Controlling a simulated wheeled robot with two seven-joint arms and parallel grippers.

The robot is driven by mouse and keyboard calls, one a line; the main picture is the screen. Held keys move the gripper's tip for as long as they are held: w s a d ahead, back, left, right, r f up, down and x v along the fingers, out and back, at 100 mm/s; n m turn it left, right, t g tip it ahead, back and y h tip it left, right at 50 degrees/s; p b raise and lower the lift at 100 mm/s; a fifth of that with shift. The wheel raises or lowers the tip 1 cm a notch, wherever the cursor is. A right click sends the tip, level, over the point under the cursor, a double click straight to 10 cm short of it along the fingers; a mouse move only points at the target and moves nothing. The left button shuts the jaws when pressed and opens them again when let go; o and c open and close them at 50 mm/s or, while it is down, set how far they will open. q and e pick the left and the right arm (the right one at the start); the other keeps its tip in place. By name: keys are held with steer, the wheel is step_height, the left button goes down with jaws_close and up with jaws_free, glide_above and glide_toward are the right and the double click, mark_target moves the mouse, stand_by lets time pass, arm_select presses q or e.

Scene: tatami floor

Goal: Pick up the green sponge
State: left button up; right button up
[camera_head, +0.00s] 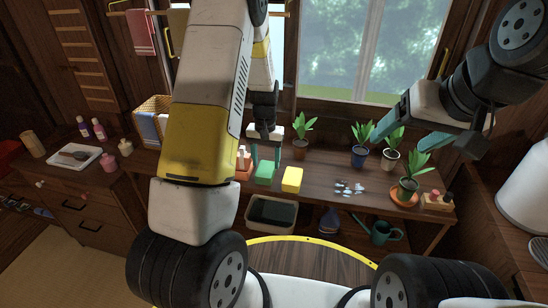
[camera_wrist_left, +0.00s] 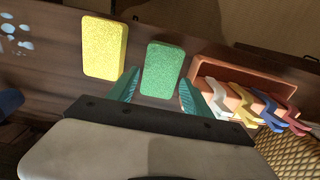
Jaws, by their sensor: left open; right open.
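The green sponge (camera_head: 265,173) lies flat on the wooden bench, just right of an orange tray (camera_head: 245,174) and left of a yellow sponge (camera_head: 292,180). My left gripper (camera_head: 265,155) is open and points down above the green sponge. In the left wrist view the green sponge (camera_wrist_left: 162,68) shows between the two teal fingers of my left gripper (camera_wrist_left: 158,78), its lower end reaching into the gap. The yellow sponge (camera_wrist_left: 105,47) is just left of the left finger there. My right gripper (camera_head: 412,132) is open and empty, raised at the right.
In the wrist view the orange tray (camera_wrist_left: 205,69) holds several coloured-handled items close to the right finger. Potted plants (camera_head: 360,150) and pale pebbles (camera_head: 349,187) stand farther right on the bench. A dark basin (camera_head: 272,212) and watering can (camera_head: 382,232) are below.

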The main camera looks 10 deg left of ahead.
mark_target(266, 169)
arm_select(q)
step_height(266, 169, down, 4)
steer(key=shift+s+f, duration=0.1)
steer(key=shift+s, duration=0.05)
steer(key=c, duration=1.1)
steer(key=shift+r, duration=0.2)
step_height(266, 169, up, 4)
steer(key=shift+f, duration=0.15)
steer(key=s+d+r, duration=0.1)
steer(key=s+d, duration=0.3)
steer(key=s, duration=1.1)
steer(key=shift+s+d, duration=0.15)
steer(key=shift+s, duration=0.05)
